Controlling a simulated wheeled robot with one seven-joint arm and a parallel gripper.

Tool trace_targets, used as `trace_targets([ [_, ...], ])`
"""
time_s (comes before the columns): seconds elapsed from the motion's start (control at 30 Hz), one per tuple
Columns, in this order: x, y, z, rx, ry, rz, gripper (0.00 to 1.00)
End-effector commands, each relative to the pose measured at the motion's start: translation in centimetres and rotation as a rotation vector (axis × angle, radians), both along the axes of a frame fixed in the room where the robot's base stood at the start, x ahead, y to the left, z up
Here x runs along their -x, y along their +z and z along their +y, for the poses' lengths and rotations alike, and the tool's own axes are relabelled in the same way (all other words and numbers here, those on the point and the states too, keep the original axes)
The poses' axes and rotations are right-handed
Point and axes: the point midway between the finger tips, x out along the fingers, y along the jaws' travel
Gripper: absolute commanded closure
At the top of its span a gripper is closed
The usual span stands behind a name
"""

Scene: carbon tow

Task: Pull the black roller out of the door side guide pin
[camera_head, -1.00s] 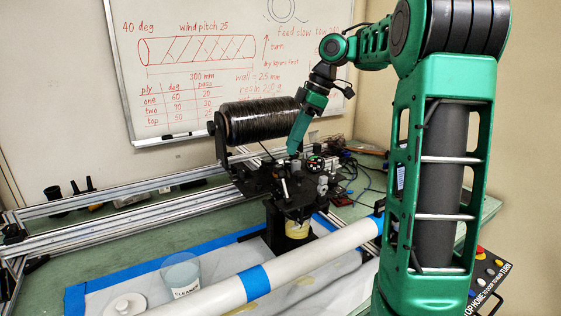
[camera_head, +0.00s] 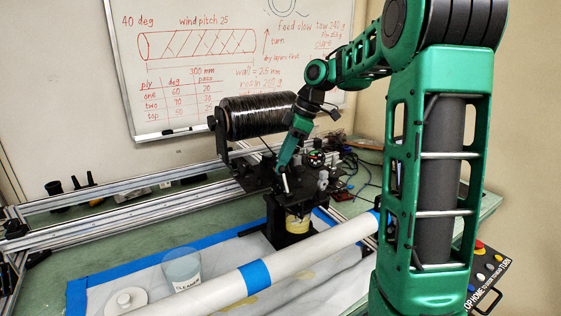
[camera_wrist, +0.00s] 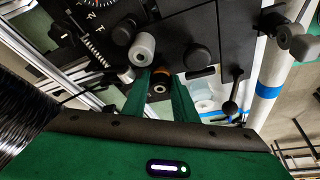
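In the wrist view, a dark roller with a copper-coloured band (camera_wrist: 160,85) sits on the black plate (camera_wrist: 195,25) of the winding head. The two green fingers of my gripper (camera_wrist: 160,97) stand apart on either side of this roller; I cannot tell whether they touch it. A grey roller (camera_wrist: 143,49) is just above, and a plain black round part (camera_wrist: 198,57) is to the right. In the head view my gripper (camera_head: 283,166) points down at the black head (camera_head: 290,180). The guide pins are hidden, and the rollers are too small to tell apart there.
A spool of black tow (camera_head: 255,115) stands close behind my gripper. A spring (camera_wrist: 95,48) and a black knob lever (camera_wrist: 231,105) flank the rollers. A white tube with blue tape (camera_head: 310,258) crosses in front, near a cleaner cup (camera_head: 183,268).

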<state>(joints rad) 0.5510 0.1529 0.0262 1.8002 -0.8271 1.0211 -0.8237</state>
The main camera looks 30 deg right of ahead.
Motion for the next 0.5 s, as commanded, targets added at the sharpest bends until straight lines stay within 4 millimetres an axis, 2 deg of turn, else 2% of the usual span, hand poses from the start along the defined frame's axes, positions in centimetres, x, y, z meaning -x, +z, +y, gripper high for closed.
trace_targets([
  [0.03, -0.01, 0.01, -0.01, 0.000, 0.000, 0.000, 0.88],
  [0.1, -0.01, 0.01, -0.02, 0.000, 0.000, 0.000, 1.00],
  [0.13, -0.01, 0.01, -0.02, 0.000, -0.001, 0.000, 1.00],
  [0.17, -0.02, 0.01, -0.03, 0.000, -0.001, 0.000, 0.81],
  [0.23, -0.02, 0.02, -0.04, 0.000, -0.001, 0.000, 0.98],
  [0.27, -0.03, 0.02, -0.04, 0.000, -0.001, 0.000, 1.00],
  [0.5, -0.08, 0.37, -0.07, 0.000, -0.003, -0.001, 1.00],
])
